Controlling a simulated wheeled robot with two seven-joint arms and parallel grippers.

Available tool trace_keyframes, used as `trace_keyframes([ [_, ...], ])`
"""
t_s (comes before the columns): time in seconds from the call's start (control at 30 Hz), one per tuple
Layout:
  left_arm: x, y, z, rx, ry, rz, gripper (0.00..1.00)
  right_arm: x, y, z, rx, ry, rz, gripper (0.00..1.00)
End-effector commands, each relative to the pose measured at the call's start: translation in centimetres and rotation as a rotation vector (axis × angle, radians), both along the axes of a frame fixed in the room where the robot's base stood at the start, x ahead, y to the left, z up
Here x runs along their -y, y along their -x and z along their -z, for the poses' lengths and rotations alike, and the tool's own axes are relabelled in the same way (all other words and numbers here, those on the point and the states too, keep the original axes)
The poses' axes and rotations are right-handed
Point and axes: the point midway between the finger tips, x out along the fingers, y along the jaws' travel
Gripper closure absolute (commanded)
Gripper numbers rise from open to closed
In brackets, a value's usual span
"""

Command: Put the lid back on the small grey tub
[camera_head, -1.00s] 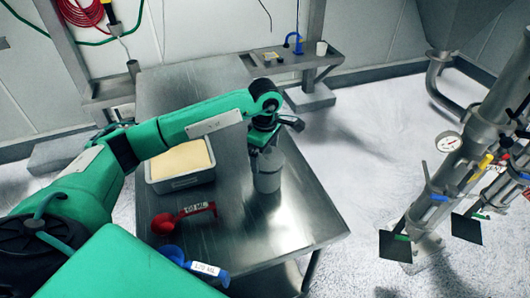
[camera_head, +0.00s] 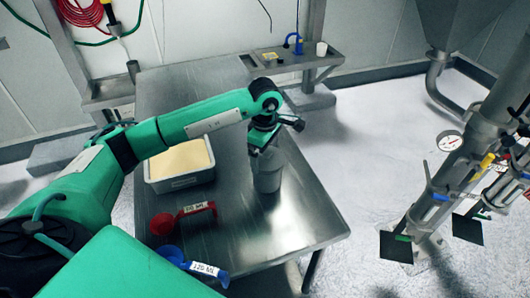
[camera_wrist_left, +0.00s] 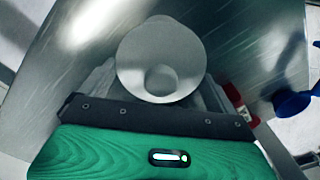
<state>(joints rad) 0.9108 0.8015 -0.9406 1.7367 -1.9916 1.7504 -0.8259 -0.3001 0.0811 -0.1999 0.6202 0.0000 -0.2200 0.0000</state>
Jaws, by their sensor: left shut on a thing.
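The small grey tub (camera_head: 268,178) stands upright on the metal table, right of the cream-filled tray. My left gripper (camera_head: 264,148) points down directly over the tub's top and hides its rim. In the left wrist view a round, pale grey lid (camera_wrist_left: 158,42) with a round knob fills the space in front of the gripper. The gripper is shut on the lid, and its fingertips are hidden. I cannot tell whether the lid touches the tub's rim. My right gripper is not in view.
A grey tray (camera_head: 182,183) of cream-coloured powder stands left of the tub. A red scoop (camera_head: 163,223) and a blue scoop (camera_head: 169,254) lie at the near left. The table (camera_head: 290,222) is bare at the near right, with its edge beyond.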

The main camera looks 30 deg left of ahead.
Motion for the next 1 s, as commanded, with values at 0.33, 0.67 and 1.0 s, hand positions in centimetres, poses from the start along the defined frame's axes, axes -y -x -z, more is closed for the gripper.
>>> trace_keyframes([
  [0.33, -0.02, -0.01, 0.07, 0.001, 0.0, 0.0, 0.29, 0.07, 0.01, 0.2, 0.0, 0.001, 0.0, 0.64],
  [0.67, -0.03, 0.0, 0.1, 0.001, -0.001, 0.0, 0.29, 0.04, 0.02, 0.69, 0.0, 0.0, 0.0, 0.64],
  [1.0, -0.02, 0.0, 0.06, 0.0, 0.0, 0.0, 0.29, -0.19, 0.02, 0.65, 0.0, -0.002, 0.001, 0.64],
])
